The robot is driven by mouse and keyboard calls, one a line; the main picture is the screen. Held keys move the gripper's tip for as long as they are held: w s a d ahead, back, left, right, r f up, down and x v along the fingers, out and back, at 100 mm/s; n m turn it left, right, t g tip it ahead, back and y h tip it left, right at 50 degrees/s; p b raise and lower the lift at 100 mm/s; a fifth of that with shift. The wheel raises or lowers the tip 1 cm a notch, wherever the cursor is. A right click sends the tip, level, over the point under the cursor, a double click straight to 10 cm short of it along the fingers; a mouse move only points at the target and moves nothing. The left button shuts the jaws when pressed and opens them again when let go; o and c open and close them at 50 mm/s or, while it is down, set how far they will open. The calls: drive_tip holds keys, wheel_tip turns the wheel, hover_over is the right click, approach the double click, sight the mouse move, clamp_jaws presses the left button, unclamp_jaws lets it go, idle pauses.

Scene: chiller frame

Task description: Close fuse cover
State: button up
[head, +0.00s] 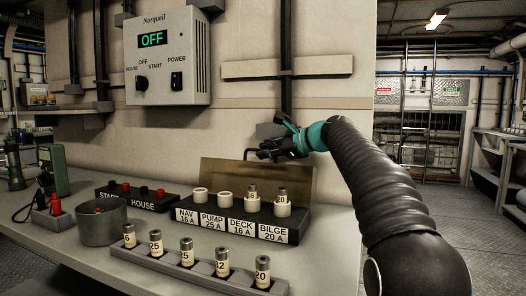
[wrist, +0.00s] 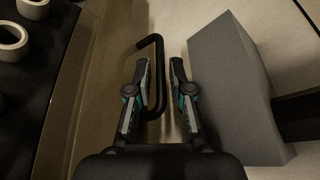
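The fuse cover (head: 290,180) is a brownish see-through panel standing raised along the back of the black fuse block (head: 245,222). In the wrist view the cover (wrist: 105,75) runs down the left side. Its black bent handle (wrist: 160,75) sticks out from the cover's back face; the handle also shows in the head view (head: 247,153). My gripper (head: 268,150) is behind the cover's top edge, close to the handle. In the wrist view my gripper (wrist: 161,62) is open, with the handle's long bar between its fingers, nearer the left finger. Contact is not clear.
A grey box (wrist: 230,75) on the wall is close to my right finger. The front rack (head: 190,262) holds several fuses. The switch panel (head: 155,60) is above.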

drive_tip(key=shift+w+a+f, duration=0.2)
drive_tip(key=shift+w+a, duration=0.2)
drive_tip(key=shift+a, duration=0.15)
clamp_jaws()
drive_tip(key=shift+s, duration=0.15)
